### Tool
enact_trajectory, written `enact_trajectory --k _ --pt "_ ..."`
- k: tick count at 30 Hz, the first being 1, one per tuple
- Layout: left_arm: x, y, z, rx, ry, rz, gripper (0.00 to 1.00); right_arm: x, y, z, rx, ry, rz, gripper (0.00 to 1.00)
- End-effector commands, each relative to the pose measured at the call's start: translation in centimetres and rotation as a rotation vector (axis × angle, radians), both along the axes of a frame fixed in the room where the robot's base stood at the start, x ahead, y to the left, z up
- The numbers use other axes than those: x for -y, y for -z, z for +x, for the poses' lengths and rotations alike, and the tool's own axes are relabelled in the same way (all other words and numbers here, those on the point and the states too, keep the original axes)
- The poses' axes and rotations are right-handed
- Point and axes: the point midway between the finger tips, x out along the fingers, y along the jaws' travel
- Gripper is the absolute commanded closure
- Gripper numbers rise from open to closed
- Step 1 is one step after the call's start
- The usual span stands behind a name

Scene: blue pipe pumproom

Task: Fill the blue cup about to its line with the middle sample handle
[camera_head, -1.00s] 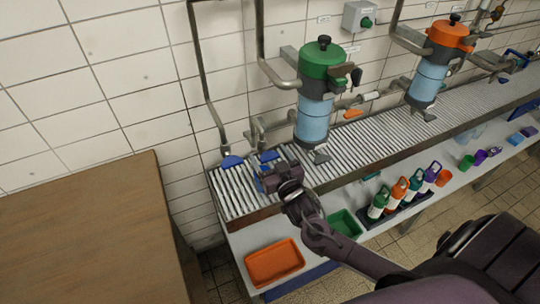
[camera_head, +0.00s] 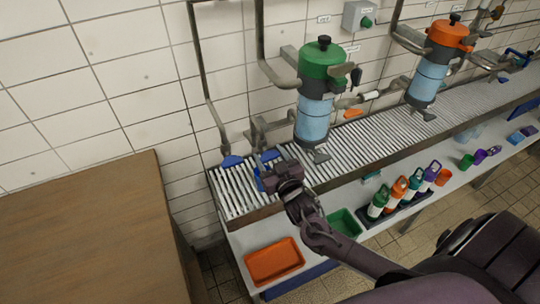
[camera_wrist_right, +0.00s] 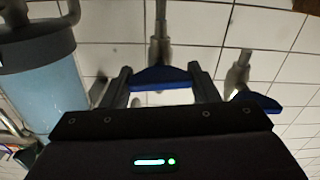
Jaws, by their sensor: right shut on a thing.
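My right gripper (camera_head: 272,172) is over the left end of the slatted rack. In the right wrist view my gripper (camera_wrist_right: 162,78) has a blue fan-shaped handle (camera_wrist_right: 163,77) between its fingertips, shut on it. A grey stem joins this handle. In the head view the blue handle (camera_head: 269,155) shows just behind my gripper. A similar blue handle (camera_head: 232,161) is to its left and also shows in the right wrist view (camera_wrist_right: 260,101). A blue thing (camera_head: 260,181), perhaps the blue cup, is partly hidden beside my gripper. Its line and water level cannot be seen. My left gripper is out of view.
A green-topped filter (camera_head: 313,118) stands close right of my gripper, an orange-topped one (camera_head: 428,78) farther right. An orange tray (camera_head: 274,262), a green tray (camera_head: 346,222) and several bottles stand on the lower shelf. A wooden top (camera_head: 85,230) is at left.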

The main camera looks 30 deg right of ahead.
Motion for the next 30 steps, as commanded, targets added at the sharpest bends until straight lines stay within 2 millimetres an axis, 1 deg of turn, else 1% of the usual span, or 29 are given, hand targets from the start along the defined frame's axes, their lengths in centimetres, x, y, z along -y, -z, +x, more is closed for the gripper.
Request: enact_trajectory --k 9,15,21,30 --pt "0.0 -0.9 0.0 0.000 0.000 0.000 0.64 -0.1 0.0 0.0 -0.014 -0.001 -0.219 0.68" --pt "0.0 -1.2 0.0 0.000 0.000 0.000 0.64 -0.1 0.0 0.0 -0.020 -0.002 -0.329 0.68" --pt "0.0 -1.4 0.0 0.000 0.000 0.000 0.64 -0.2 0.0 0.0 -0.024 -0.002 -0.393 0.68" --pt "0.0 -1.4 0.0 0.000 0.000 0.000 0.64 -0.2 0.1 0.0 -0.025 -0.001 -0.415 0.68"
